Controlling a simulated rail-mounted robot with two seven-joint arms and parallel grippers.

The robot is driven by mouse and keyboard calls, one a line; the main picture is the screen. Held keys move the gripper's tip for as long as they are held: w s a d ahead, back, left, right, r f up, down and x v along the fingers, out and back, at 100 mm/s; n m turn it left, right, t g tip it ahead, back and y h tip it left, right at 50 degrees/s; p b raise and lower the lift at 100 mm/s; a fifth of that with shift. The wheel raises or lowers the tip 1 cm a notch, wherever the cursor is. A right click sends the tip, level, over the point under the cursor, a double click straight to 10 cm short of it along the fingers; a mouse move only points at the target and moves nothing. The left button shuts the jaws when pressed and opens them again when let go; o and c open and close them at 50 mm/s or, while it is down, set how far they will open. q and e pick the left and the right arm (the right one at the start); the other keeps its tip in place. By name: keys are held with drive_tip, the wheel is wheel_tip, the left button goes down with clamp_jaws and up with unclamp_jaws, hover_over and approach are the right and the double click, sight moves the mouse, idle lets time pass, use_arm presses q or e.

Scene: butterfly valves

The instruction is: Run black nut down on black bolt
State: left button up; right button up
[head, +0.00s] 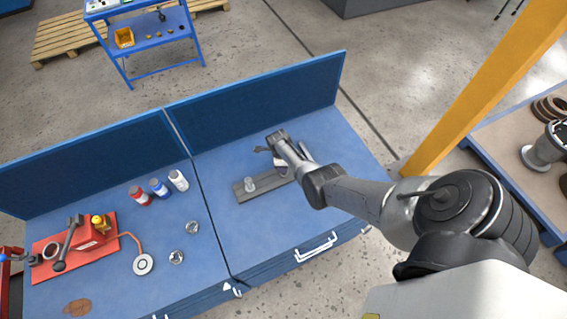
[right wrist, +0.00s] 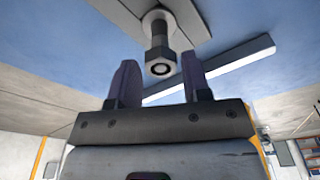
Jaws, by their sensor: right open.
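In the right wrist view a dark bolt (right wrist: 159,33) sticks out of a grey plate (right wrist: 118,14), with a light round collar at its base. A dark hex nut (right wrist: 160,65) sits at the bolt's free end, and the bolt's end face shows inside it. My right gripper (right wrist: 160,78) is open, with one finger on each side of the nut. It shows no clear contact. In the head view a grey bar (head: 243,192) with a silver upright post (head: 249,184) lies on the bench; my right wrist hides its right part. My left gripper is out of view.
The blue bench (head: 220,165) has a raised back panel (head: 255,100). Red, blue and white bottles (head: 160,188) stand left of centre. An orange post (head: 480,90) rises on the right.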

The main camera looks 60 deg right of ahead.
drive_tip(key=n, duration=0.5)
drive_tip(key=shift+h, duration=0.3)
drive_tip(key=n+t, duration=0.1)
drive_tip(key=n, duration=0.5)
drive_tip(key=shift+s, duration=0.15)
drive_tip(key=n, duration=0.5)
drive_tip(key=shift+n+t, duration=0.3)
drive_tip(key=shift+n, duration=0.1)
drive_tip(key=n, duration=0.4)
drive_tip(key=shift+n+t, duration=0.3)
drive_tip(key=shift+n, duration=0.1)
